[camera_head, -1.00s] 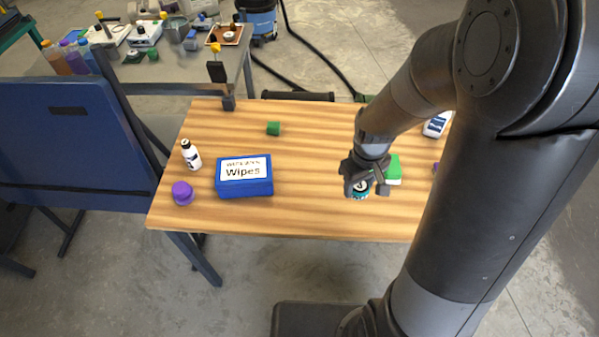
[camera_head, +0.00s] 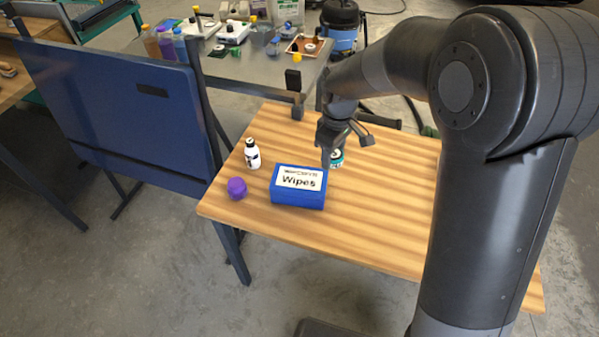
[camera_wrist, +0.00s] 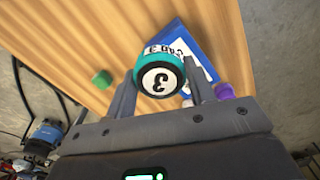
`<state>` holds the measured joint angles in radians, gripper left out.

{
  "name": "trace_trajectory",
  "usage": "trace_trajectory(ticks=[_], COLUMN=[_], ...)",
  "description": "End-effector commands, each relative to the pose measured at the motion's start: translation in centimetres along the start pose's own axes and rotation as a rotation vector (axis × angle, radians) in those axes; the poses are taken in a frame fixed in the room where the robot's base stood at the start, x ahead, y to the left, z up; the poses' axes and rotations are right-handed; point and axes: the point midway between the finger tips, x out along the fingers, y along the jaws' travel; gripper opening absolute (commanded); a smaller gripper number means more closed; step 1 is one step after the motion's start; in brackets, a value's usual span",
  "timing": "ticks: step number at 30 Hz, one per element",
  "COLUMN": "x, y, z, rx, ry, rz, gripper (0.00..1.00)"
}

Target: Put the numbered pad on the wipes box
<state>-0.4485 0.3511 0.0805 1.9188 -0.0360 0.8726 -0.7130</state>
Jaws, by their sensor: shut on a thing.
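The numbered pad is a teal and black round pad with a white "3" label. In the wrist view the numbered pad (camera_wrist: 160,78) sits between the two fingers of my gripper (camera_wrist: 160,88), which is shut on it. In the head view my gripper (camera_head: 333,158) holds the pad (camera_head: 337,160) above the table, just behind and right of the wipes box. The blue wipes box (camera_head: 298,199) has a white "Wipes" label on top and sits on the wooden table. In the wrist view the wipes box (camera_wrist: 196,45) shows partly behind the pad.
The wooden table (camera_head: 370,225) holds a white bottle (camera_head: 252,154) and a purple object (camera_head: 237,188) left of the box. A green object (camera_wrist: 102,79) shows in the wrist view. A blue panel (camera_head: 120,105) stands left. The table front is clear.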

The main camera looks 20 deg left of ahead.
Motion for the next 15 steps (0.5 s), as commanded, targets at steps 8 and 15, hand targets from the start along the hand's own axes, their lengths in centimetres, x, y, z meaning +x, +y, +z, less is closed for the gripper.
trace_trajectory(ticks=[8,15], x=[3.9,5.4], y=[-2.4,-3.2], z=[-5.9,-8.1], rx=[-0.003,0.001], ry=[-0.002,0.000], rz=[-0.002,0.000], gripper=[0.28,0.28])
